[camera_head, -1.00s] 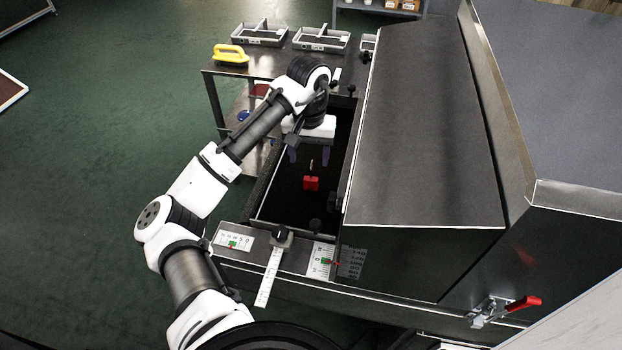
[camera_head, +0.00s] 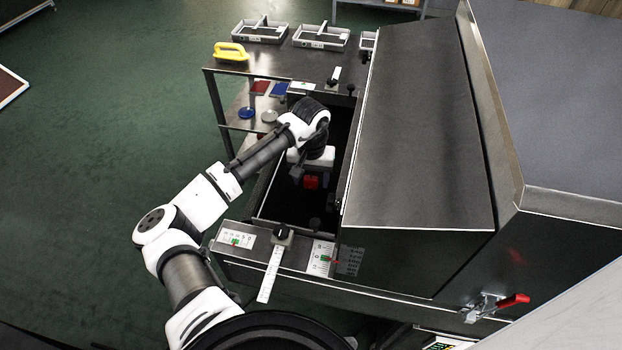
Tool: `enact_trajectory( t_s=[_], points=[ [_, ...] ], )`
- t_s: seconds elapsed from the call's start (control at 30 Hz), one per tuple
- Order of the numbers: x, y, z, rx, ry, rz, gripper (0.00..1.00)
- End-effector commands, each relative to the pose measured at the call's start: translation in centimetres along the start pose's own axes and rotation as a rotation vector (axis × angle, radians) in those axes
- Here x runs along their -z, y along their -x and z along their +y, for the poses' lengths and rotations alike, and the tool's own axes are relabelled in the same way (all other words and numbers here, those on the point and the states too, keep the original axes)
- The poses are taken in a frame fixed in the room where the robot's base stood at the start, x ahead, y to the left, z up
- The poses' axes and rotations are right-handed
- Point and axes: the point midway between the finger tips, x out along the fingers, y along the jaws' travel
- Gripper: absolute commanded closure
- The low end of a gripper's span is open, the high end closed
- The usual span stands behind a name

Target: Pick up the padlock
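The padlock (camera_head: 311,182) is a small red block in the dark, open-topped channel (camera_head: 270,187) at the left side of the machine. Its shackle, seen earlier, is now hidden under my gripper. My gripper (camera_head: 312,178) points down into the channel, directly over the padlock. Its dark fingers look spread, one to the left and one to the right of the red body. I see no sign of them closed on it, though the dark surroundings make contact hard to judge.
The big metal hood (camera_head: 420,150) rises close to the right of my gripper. Behind are a metal table with a yellow-handled tool (camera_head: 230,52) and grey trays (camera_head: 321,37).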

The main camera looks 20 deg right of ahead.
Motion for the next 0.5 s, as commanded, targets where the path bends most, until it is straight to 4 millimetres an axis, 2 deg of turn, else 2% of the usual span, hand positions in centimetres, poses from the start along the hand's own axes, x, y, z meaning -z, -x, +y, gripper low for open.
enact_trajectory(
  t_s=[0.07,0.37,0.5],
  points=[
    [0.0,0.01,0.01,0.0,0.0,0.0,0.49],
    [0.0,0.05,0.01,0.0,0.0,0.0,0.88],
    [0.01,0.07,0.01,0.0,0.0,0.0,0.9]
  ],
)
